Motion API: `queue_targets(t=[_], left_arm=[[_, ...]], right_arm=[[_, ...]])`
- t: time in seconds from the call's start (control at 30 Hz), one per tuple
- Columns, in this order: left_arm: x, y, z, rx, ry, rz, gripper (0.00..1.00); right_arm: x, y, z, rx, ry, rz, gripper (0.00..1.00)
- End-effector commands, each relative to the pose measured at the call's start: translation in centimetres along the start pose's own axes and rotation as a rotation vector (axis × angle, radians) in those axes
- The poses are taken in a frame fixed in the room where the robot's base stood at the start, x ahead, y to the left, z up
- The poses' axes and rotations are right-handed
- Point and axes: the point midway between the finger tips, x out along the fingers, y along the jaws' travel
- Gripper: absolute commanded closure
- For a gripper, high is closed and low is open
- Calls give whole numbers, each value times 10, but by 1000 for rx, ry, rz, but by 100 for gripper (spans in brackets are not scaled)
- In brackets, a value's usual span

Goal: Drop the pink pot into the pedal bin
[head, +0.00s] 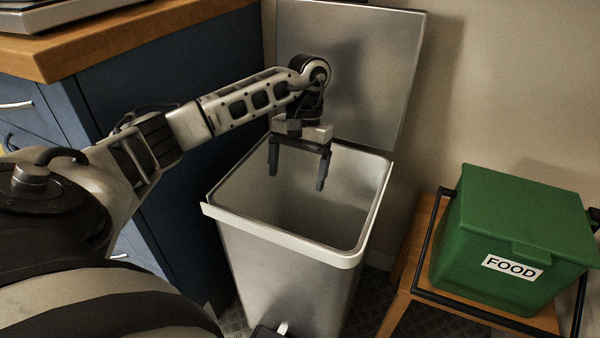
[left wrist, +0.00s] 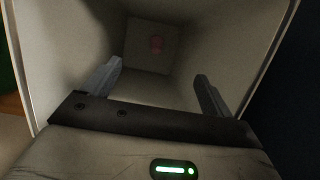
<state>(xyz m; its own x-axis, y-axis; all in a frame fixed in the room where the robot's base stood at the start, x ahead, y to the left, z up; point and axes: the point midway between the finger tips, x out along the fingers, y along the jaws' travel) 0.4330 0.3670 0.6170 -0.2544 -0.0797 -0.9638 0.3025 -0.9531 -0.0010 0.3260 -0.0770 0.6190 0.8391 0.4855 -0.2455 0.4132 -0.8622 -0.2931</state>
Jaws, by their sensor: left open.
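The pedal bin (head: 290,285) is a tall grey metal bin with a pale rim, and its lid (head: 385,75) stands up open against the wall. My left gripper (head: 297,180) is open and empty, pointing down over the bin's mouth. In the left wrist view the open fingers (left wrist: 158,88) frame the inside of the bin. The pot is hidden by the bin's walls in the head view. My right gripper is not in view.
A green box labelled FOOD (head: 510,235) with a black handle stands on a wooden stool (head: 400,290) to the right. A blue cabinet (head: 190,90) with a wooden top (head: 130,38) stands close on the left of the bin. A wall is behind.

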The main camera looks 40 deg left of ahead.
Motion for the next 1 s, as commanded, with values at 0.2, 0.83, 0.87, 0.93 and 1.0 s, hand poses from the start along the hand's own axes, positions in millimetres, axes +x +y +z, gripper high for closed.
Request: queue_targets(t=[0.2,0.83,0.87,0.93,1.0], left_arm=[[-44,0,1,0,5,2,15],[-154,0,0,0,1,0,15],[-155,0,0,0,1,1,15],[-156,0,0,0,0,1,15],[-156,0,0,0,0,1,15]], right_arm=[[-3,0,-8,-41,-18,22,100],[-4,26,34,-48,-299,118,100],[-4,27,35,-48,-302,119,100],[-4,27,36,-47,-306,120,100],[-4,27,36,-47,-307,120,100]])
